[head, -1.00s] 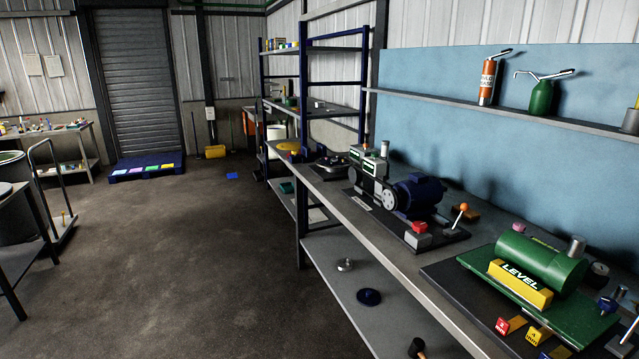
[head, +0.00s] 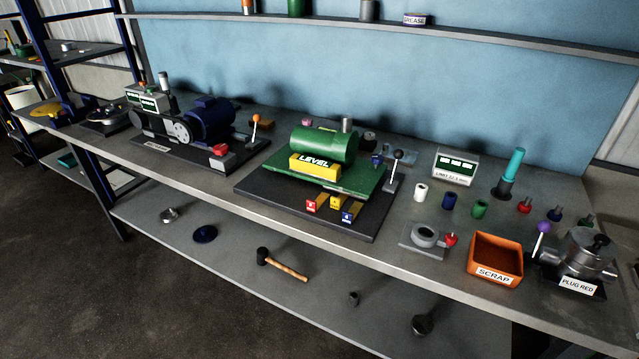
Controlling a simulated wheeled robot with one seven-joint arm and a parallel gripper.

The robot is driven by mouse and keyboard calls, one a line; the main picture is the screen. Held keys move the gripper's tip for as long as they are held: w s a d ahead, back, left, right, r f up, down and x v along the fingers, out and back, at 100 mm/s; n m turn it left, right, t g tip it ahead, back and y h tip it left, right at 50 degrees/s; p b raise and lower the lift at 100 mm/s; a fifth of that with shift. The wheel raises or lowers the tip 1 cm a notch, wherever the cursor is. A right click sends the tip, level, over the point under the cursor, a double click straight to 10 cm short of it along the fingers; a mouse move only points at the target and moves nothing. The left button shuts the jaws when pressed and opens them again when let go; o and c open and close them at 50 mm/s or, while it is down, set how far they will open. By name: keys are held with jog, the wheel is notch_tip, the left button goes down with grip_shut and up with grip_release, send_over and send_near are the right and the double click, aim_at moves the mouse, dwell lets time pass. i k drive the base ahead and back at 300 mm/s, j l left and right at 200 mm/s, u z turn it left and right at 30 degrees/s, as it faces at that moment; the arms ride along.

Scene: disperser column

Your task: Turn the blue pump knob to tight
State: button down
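I cannot tell which part is the blue pump knob. A blue motor-and-pump unit (head: 210,120) stands on a black base at the left of the bench. A lever with an orange ball (head: 257,118) and a red part (head: 220,151) are on its base. A small dark blue knob (head: 376,160) sits at the right end of the green LEVEL machine (head: 325,145). Another small blue-topped piece (head: 555,214) stands at the right of the bench. No tight mark is legible. My gripper is not in view.
The bench (head: 395,260) also carries an orange SCRAP bin (head: 497,258), a PLUG RED device (head: 582,256) with a purple-ball lever, and small coloured cylinders. A hammer (head: 282,266) lies on the lower shelf. Open floor is at the lower left.

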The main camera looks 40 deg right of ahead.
aim_at(377, 158)
jog(key=z, duration=0.7)
